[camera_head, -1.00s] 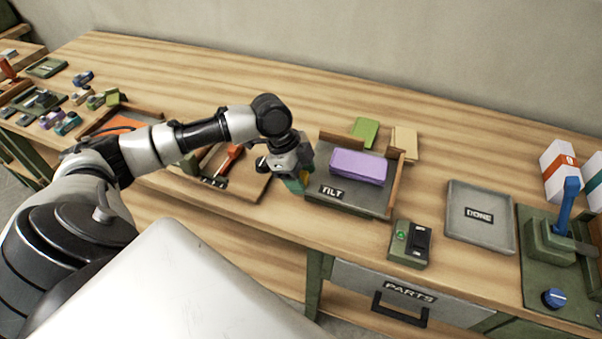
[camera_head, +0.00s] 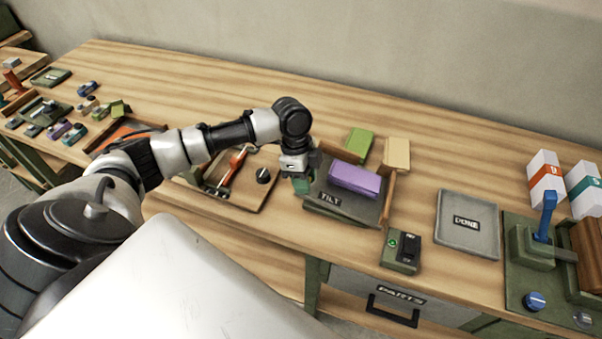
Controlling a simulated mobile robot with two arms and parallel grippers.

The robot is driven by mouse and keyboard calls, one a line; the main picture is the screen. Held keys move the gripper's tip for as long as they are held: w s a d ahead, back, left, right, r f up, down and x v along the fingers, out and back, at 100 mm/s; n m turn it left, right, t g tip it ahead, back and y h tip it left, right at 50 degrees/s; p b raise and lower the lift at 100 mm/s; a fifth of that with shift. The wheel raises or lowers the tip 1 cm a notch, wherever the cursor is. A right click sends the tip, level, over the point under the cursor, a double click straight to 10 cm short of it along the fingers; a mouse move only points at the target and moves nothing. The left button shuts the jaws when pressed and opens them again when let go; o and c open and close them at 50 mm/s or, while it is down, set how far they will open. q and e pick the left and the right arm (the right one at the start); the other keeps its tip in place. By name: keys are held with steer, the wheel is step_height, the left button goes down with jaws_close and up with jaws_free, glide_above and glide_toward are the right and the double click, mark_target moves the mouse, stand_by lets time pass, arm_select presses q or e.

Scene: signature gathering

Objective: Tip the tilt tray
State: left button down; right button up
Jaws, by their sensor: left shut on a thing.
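The tilt tray (camera_head: 318,187) is a dark grey tray with a TILT label on its front left and a wooden wall at its right. A purple block (camera_head: 354,180) lies in it. The tray's left side looks raised, with a dark base showing under its front edge. My left gripper (camera_head: 300,185) is at the tray's left edge, pointing down and shut on the tray there. The grip itself is small and partly hidden by the wrist. My right gripper is not in view.
A green block (camera_head: 360,142) and a tan block (camera_head: 397,153) stand behind the tray. A switch box (camera_head: 401,250) is in front right, the DONE tray (camera_head: 467,235) further right, then a blue lever (camera_head: 546,215). A wooden tray (camera_head: 245,196) with a red-handled tool lies left.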

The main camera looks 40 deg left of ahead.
arm_select(q)
steer(key=shift+w+d+r+g+p, duration=0.2)
steer(key=shift+r+g+p, duration=0.1)
steer(key=shift+r, duration=0.1)
steer(key=shift+a, duration=0.1)
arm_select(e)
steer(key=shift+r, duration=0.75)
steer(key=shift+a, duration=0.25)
arm_select(q)
steer(key=c, duration=0.8)
jaws_free()
steer(key=shift+c, duration=0.2)
steer(key=b+v, duration=0.2)
steer(key=v, duration=0.8)
steer(key=shift+r+b, duration=0.3)
steer(key=shift+r, duration=0.05)
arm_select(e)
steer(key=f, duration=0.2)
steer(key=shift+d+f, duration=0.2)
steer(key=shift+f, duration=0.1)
